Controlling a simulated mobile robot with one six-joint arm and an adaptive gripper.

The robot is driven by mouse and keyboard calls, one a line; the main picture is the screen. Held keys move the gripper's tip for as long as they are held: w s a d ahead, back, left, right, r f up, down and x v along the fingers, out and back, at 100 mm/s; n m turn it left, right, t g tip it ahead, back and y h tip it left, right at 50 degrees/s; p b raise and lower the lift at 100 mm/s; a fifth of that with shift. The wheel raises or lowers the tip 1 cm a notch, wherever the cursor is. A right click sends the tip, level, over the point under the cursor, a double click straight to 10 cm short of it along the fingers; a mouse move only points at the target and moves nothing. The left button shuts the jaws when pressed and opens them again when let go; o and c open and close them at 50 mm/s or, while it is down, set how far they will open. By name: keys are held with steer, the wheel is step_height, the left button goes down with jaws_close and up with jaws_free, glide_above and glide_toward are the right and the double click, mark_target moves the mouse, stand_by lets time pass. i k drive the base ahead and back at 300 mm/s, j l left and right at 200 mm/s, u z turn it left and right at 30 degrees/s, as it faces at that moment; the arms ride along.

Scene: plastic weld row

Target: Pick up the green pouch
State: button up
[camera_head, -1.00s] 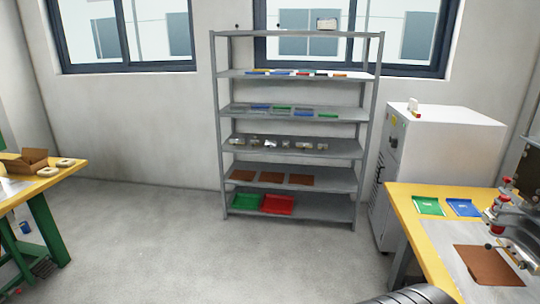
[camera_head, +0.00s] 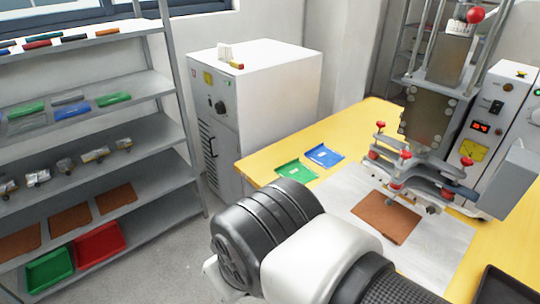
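A flat green pouch-like piece (camera_head: 296,172) with a pale mark lies on the yellow table, left of a similar blue one (camera_head: 325,155). Other flat green pieces (camera_head: 113,99) lie on the shelf rack among blue and grey ones; I cannot tell from the picture which is the pouch meant. My arm's dark ribbed joint and white link fill the lower middle, in front of the table's near left part. The end of my arm with the gripper does not show.
A welding press (camera_head: 432,125) stands on the table (camera_head: 268,163), with a brown sheet (camera_head: 386,217) under it. A white cabinet (camera_head: 262,75) stands behind the table. The rack (camera_head: 172,85) is at left, with green (camera_head: 50,270) and red (camera_head: 98,243) trays low down. Grey floor shows between.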

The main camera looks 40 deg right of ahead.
mark_target(296, 170)
steer(key=i+z, duration=0.15)
steer(key=i, duration=0.45)
steer(key=i+j+z, duration=0.2)
steer(key=i, duration=0.4)
steer(key=i+j+z, duration=0.15)
steer(key=i, duration=0.45)
steer(key=i+z, duration=0.2)
steer(key=z, duration=0.25)
steer(key=i+z, duration=0.2)
steer(key=z, duration=0.25)
steer(key=i+z, duration=0.2)
steer(key=z, duration=0.25)
steer(key=i+j+z, duration=0.2)
steer(key=z, duration=0.25)
steer(key=i+j+z, duration=0.15)
steer(key=z, duration=0.35)
steer(key=i+j+z, duration=0.25)
steer(key=k+l, duration=0.05)
steer(key=k, duration=0.05)
